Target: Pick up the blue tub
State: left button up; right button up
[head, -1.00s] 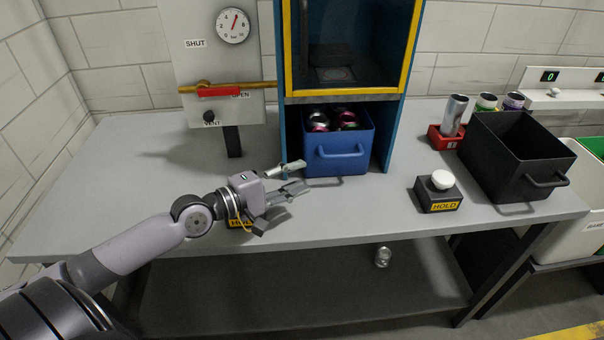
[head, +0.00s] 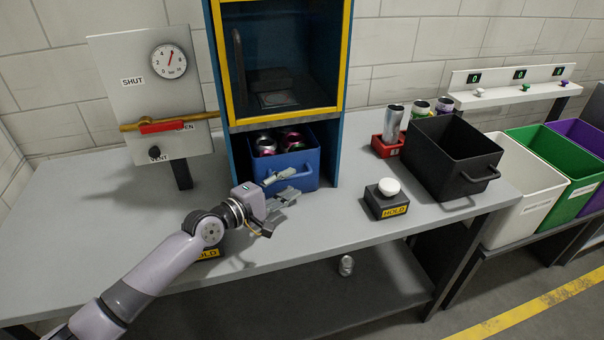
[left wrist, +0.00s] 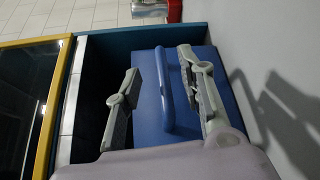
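The blue tub (head: 312,164) stands in the lower bay of the blue and yellow cabinet and holds several cans (head: 279,143). Its handle is on the front face. My left gripper (head: 286,184) is open just in front of the tub and partly covers its handle. In the left wrist view, the two fingers (left wrist: 158,92) are spread to either side of the tub's blue handle (left wrist: 165,90), with the tub's front (left wrist: 150,125) beyond. I cannot tell whether the fingers touch the tub. My right gripper is in neither view.
A black HOLD button box (head: 386,207) and a black bin (head: 440,165) stand to the right. A panel with a gauge and red-handled valve (head: 165,126) stands left.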

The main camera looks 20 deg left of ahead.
aim_at(302, 176)
pick_arm(q)
jog(key=shift+x, duration=2.8)
grip_shut()
